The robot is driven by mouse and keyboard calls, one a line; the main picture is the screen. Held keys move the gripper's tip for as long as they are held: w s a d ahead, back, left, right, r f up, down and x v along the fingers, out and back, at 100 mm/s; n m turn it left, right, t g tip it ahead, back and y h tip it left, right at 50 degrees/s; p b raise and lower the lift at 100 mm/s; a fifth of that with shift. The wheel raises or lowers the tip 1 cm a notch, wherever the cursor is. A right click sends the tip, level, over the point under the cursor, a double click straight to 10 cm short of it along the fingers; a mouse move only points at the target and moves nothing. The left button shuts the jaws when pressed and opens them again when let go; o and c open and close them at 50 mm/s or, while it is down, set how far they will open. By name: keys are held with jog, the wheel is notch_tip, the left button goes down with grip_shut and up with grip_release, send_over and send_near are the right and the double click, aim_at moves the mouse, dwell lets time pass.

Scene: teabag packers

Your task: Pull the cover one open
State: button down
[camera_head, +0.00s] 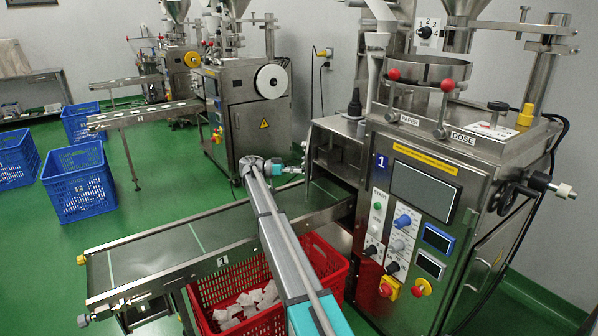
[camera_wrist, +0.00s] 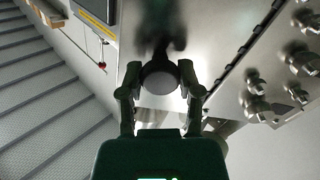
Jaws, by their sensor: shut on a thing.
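Machine one carries a blue "1" plate (camera_head: 381,164). A brushed steel cover (camera_head: 338,148) is on its left side, above the conveyor; I cannot tell whether it is ajar. In the head view my gripper (camera_head: 297,171) is at the left side of this housing, small and hard to make out. In the wrist view my gripper (camera_wrist: 160,84) has its fingers on both sides of a dark round knob (camera_wrist: 160,82), shut on it. A steel panel (camera_wrist: 215,55) with a hinge-like strip lies behind the knob.
A conveyor (camera_head: 180,252) runs left from machine one. A red crate (camera_head: 335,262) with white teabags stands below it, partly behind my arm. Blue crates (camera_head: 78,182) and other machines (camera_head: 250,110) stand at the back left. Green floor between them is free.

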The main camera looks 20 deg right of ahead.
jog(key=shift+s, duration=0.1)
jog(key=shift+c, duration=1.4)
grip_release()
jog(key=shift+d, duration=0.1)
